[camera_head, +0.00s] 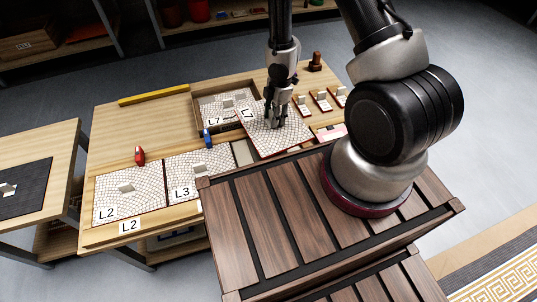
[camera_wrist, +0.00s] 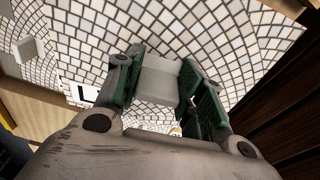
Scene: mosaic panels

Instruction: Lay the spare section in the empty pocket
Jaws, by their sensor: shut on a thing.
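My gripper (camera_head: 274,121) is shut on the pale block handle (camera_wrist: 158,79) of a white mosaic section (camera_head: 278,137). The section is tilted in the picture and seems to be held over the table, between the tray and the row of panels; its height is hard to tell. The section fills much of the wrist view (camera_wrist: 235,35). A bare grey-brown strip (camera_head: 243,153) shows right of panel L3 (camera_head: 190,180), seemingly part of the empty pocket. The held section and my arm hide the rest. Panel L2 (camera_head: 122,200) lies at the row's left.
A wooden tray (camera_head: 195,98) marked L7 stands behind, with mosaic inside. A red object (camera_head: 140,156) and a blue one (camera_head: 207,138) stand behind the row. Small handled pieces (camera_head: 321,101) and a brown stamp-like object (camera_head: 316,62) are at right.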

